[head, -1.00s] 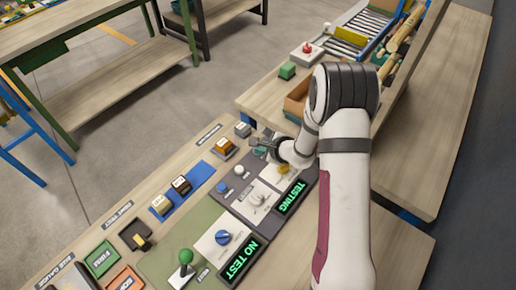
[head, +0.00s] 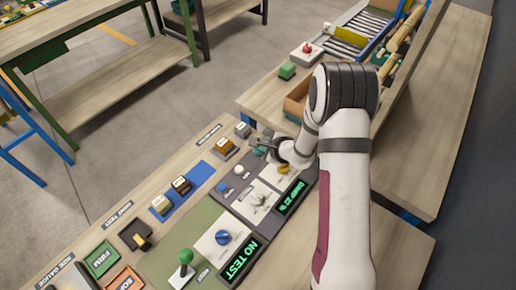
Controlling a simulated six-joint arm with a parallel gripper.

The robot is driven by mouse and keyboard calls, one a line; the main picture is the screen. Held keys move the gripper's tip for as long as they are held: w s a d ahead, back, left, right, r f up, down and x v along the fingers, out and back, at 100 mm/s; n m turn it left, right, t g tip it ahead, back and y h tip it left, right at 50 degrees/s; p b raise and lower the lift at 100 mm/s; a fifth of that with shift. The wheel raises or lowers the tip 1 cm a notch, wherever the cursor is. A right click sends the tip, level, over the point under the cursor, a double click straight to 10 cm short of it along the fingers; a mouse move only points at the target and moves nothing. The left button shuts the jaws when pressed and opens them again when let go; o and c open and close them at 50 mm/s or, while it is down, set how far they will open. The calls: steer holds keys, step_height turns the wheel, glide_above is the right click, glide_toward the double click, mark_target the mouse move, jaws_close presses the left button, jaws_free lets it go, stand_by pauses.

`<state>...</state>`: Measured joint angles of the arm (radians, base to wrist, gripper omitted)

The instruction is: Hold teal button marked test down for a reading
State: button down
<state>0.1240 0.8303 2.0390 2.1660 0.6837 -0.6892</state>
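The teal button (head: 259,151) shows at the far end of the grey test panel (head: 235,201), partly hidden by my gripper (head: 266,148). My gripper is right over the button, seemingly at or just above it; the small view does not settle whether they touch. Its fingers are too small to tell open from shut. The panel's near display (head: 290,198) shows green text that seems to read DAMP with a percentage, perhaps 22%. A yellow lamp (head: 283,169) looks bright beside my wrist. The other display (head: 240,262) reads NO TEST.
A white knob (head: 258,199), a blue knob (head: 222,237) and a green-topped lever (head: 186,257) stand on the panels. A second bench with a roller conveyor (head: 365,22) is at the back right.

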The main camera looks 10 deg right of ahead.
steer(key=shift+r, duration=0.75)
step_height(320, 180, up, 5)
steer(key=shift+r, duration=0.1)
stand_by(0.5)
